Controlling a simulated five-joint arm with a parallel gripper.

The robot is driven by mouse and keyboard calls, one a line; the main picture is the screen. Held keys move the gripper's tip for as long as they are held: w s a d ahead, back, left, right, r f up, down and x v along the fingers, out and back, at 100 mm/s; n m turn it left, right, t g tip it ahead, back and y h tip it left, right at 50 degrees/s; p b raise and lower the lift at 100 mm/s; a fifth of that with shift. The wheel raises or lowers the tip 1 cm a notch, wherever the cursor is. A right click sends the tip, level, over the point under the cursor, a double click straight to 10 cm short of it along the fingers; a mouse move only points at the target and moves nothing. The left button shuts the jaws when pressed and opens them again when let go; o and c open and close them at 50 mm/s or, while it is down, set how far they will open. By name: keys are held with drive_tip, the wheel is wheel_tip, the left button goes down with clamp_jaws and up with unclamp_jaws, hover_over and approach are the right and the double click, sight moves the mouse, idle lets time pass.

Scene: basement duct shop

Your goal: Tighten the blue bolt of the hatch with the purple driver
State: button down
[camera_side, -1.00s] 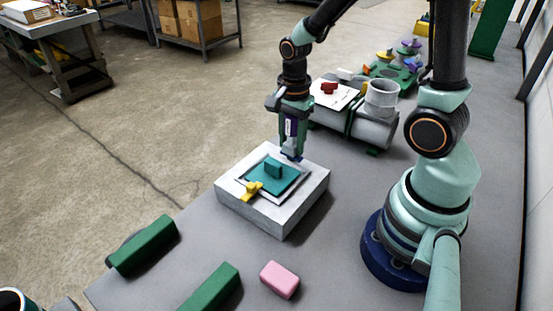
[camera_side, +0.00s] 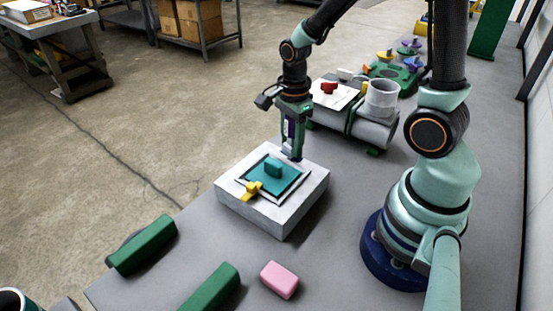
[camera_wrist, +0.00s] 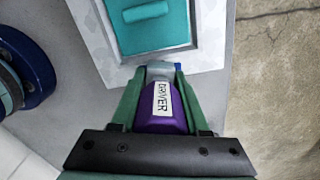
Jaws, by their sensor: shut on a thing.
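My gripper (camera_wrist: 161,95) is shut on the purple driver (camera_wrist: 165,120), which has a white label reading DRIVER. In the side view the driver (camera_side: 291,130) points down at the far corner of the hatch block (camera_side: 262,217). The hatch block is a pale box with a teal hatch (camera_side: 272,178) and a raised teal handle on top. The blue bolt (camera_wrist: 178,67) shows as a small blue patch beside the driver's grey end in the wrist view. The rest of it is hidden, and I cannot tell whether the driver is seated on it. A yellow bolt (camera_side: 252,189) sits at the hatch's near edge.
A grey cylinder duct (camera_side: 372,128) with a white sheet and a red piece stands behind. A green tray (camera_side: 395,70) with colored pieces lies farther back. Green blocks (camera_side: 145,245) and a pink block (camera_side: 279,279) lie in front. Bench around the hatch block is mostly clear.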

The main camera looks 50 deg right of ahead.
idle(0.3)
drive_tip(key=m, duration=0.3)
drive_tip(key=shift+m, duration=0.3)
drive_tip(key=shift+m, duration=1.7)
drive_tip(key=shift+m, duration=1.7)
